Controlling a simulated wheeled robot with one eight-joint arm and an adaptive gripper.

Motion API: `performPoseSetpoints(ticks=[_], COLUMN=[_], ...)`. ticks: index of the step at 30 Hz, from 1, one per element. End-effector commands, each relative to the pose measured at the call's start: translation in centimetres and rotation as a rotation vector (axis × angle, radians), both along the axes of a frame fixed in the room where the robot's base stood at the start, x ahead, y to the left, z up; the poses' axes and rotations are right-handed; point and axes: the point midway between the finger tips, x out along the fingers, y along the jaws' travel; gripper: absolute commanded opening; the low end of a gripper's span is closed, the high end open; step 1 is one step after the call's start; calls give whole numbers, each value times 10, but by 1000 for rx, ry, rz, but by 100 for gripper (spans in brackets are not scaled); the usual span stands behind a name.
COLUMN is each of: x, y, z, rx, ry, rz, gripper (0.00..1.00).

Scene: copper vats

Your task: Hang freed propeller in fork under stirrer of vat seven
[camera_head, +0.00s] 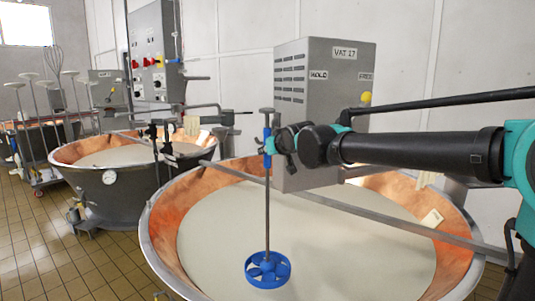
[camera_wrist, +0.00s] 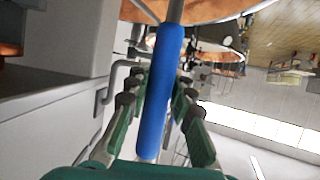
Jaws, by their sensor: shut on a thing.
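The propeller (camera_head: 268,269) is a blue ringed wheel at the foot of a thin upright rod with a blue sleeve (camera_head: 267,134) near its top. My gripper (camera_head: 271,146) is shut on the sleeve. In the wrist view the blue sleeve (camera_wrist: 160,85) runs between my green-and-black fingers (camera_wrist: 158,98). The propeller hangs over the near part of the copper vat (camera_head: 158,232); its exact height above the pale liquid is unclear. Behind the rod stands the grey stirrer box (camera_head: 318,75), labelled VAT with a number ending in 7, HOLD and FREE. I cannot make out a fork; my arm covers part of the box's lower side.
A flat bar (camera_head: 330,207) crosses the vat. A yellow knob (camera_head: 365,97) is on the stirrer box. A second copper vat (camera_head: 95,182) stands at left, with a control cabinet (camera_head: 155,60) behind it. A rack of long-handled tools (camera_head: 38,130) is farther left. Tiled floor is free at front left.

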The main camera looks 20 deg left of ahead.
Motion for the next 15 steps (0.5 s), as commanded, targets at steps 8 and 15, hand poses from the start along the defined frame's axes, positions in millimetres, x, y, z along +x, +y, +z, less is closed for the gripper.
performPoseSetpoints(ticks=[8,15], x=[-2,-5], y=[-1,-4], z=[10,27], rx=[1,1], ry=[-2,-1], rz=[0,0], gripper=[0,0])
